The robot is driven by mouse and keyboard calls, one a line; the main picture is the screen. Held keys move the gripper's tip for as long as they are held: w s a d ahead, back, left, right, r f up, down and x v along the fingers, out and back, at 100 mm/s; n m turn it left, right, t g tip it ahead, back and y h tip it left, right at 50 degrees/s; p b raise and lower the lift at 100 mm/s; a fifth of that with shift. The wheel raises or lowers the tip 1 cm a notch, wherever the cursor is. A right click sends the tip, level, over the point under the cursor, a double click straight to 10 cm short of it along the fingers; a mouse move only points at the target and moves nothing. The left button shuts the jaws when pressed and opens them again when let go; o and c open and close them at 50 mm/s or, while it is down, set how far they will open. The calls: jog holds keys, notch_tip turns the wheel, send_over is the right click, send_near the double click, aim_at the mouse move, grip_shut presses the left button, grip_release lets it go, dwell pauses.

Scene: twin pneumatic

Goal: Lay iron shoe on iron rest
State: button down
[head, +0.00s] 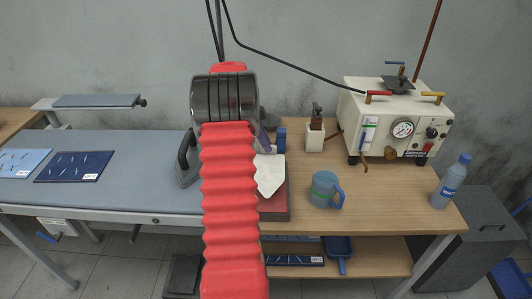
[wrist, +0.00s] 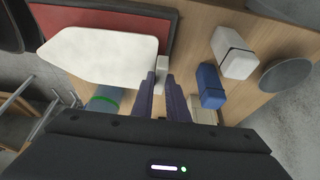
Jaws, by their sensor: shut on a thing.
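The white, pointed iron shoe (head: 270,175) shows right of my arm in the head view, over the red, dark-framed iron rest (head: 274,203). In the wrist view, the purple fingers of my gripper (wrist: 161,82) are shut on the small tab at the blunt end of the shoe (wrist: 98,52). The shoe covers part of the rest (wrist: 120,18), and its pointed end reaches toward the left. I cannot tell whether the shoe touches the rest. My arm hides part of the rest in the head view.
A dark iron (head: 186,160) stands on the grey ironing board (head: 140,143) left of my arm. A blue mug (head: 324,187), a white tool holder (head: 314,137), a blue block (head: 281,139), a steam unit (head: 398,118) and a water bottle (head: 451,180) stand on the wooden table (head: 388,200).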

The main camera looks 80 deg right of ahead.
jog(key=shift+f, duration=2.2)
jog(key=c, duration=1.7)
grip_release()
jog(key=shift+c, duration=0.2)
jog(key=d+v, duration=0.1)
jog(key=v, duration=1.1)
jog(key=shift+a, duration=0.45)
